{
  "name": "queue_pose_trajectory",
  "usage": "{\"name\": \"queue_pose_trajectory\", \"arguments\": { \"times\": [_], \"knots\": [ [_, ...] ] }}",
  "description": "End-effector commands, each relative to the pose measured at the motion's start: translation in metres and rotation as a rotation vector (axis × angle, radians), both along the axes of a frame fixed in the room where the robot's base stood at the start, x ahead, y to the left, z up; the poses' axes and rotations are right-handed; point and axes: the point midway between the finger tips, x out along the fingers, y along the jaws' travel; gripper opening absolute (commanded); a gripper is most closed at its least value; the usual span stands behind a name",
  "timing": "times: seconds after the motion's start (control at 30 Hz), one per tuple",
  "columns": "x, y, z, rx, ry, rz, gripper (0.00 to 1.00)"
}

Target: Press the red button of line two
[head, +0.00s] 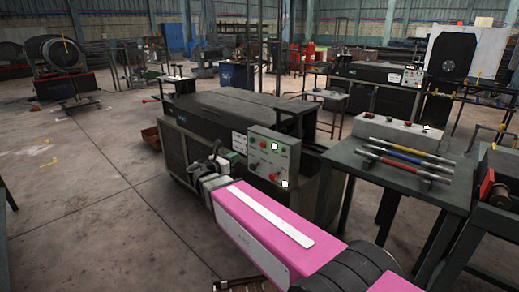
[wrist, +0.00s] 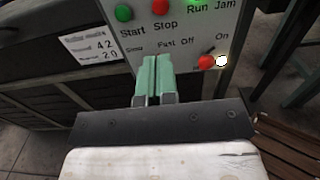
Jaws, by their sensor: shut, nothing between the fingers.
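A grey control panel (head: 272,155) stands on the front of the nearest dark machine. In the wrist view it carries a green Start button (wrist: 124,13) and a red Stop button (wrist: 160,7) beside it. A lit green Run lamp (wrist: 194,2) is at the top edge, and a red knob (wrist: 206,62) sits lower right beside a lit white lamp (wrist: 222,61). My gripper (wrist: 154,58) has its green fingers together and empty, appearing in front of the panel below the Stop button. Contact cannot be told. No label naming line two is readable.
A white card (wrist: 90,44) is left of the panel. In the head view, a dark table (head: 350,160) at right bears a grey button box (head: 392,131) and several coloured rods (head: 408,158). Another similar machine (head: 365,75) stands behind. Open floor lies at left.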

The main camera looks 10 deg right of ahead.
Motion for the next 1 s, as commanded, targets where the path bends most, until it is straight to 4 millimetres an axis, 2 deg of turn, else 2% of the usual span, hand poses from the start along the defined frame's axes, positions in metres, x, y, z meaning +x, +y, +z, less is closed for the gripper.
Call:
{"name": "queue_pose_trajectory", "arguments": {
  "times": [0.23,0.37,1.0],
  "knots": [
    [0.002,-0.003,0.000,0.003,0.000,-0.002,0.00],
    [0.008,-0.012,-0.001,0.003,0.000,-0.003,0.00],
    [0.070,-0.096,-0.001,0.003,-0.001,-0.004,0.00]
  ]
}}
